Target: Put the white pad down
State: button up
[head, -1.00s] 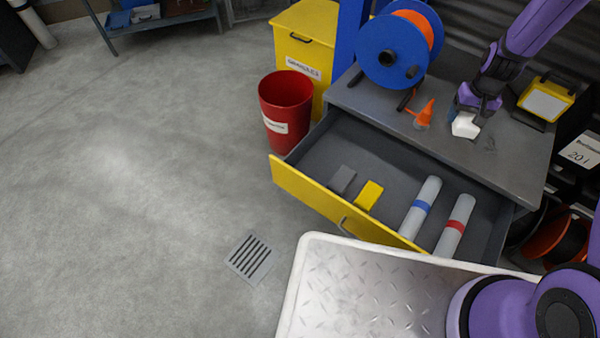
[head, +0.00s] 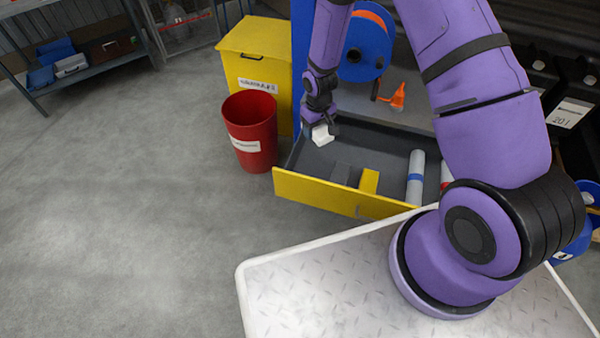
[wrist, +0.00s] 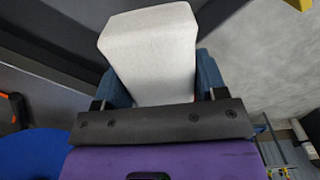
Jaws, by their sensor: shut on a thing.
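The white pad (head: 321,136) is a small white block in my gripper (head: 322,127). In the wrist view the pad (wrist: 150,55) fills the space between the two fingers of my gripper (wrist: 158,80). In the head view it appears over the left end of the open drawer (head: 300,192), near the red bin. How high it is above the drawer floor I cannot tell.
A red bin (head: 253,150) stands left of the drawer, before a yellow cabinet (head: 258,50). Tubes with a blue band (head: 415,180) and a red band (head: 446,176) lie in the drawer's right part. An orange nozzle (head: 398,97) and blue reel (head: 372,60) are on the worktop behind.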

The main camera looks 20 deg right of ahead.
jog(key=f, duration=0.1)
jog(key=a+f, duration=0.1)
jog(key=f, duration=0.1)
jog(key=shift+s+a+n, duration=0.3)
jog(key=shift+s, duration=0.05)
send_over(311, 171)
notch_tip(311, 171, down, 11)
jog(key=shift+s+f, duration=0.15)
jog(key=shift+d+f, duration=0.1)
jog(key=shift+f, duration=2.45)
jog(key=shift+f, duration=0.1)
jog(key=o, duration=1.1)
jog(key=shift+o, duration=0.2)
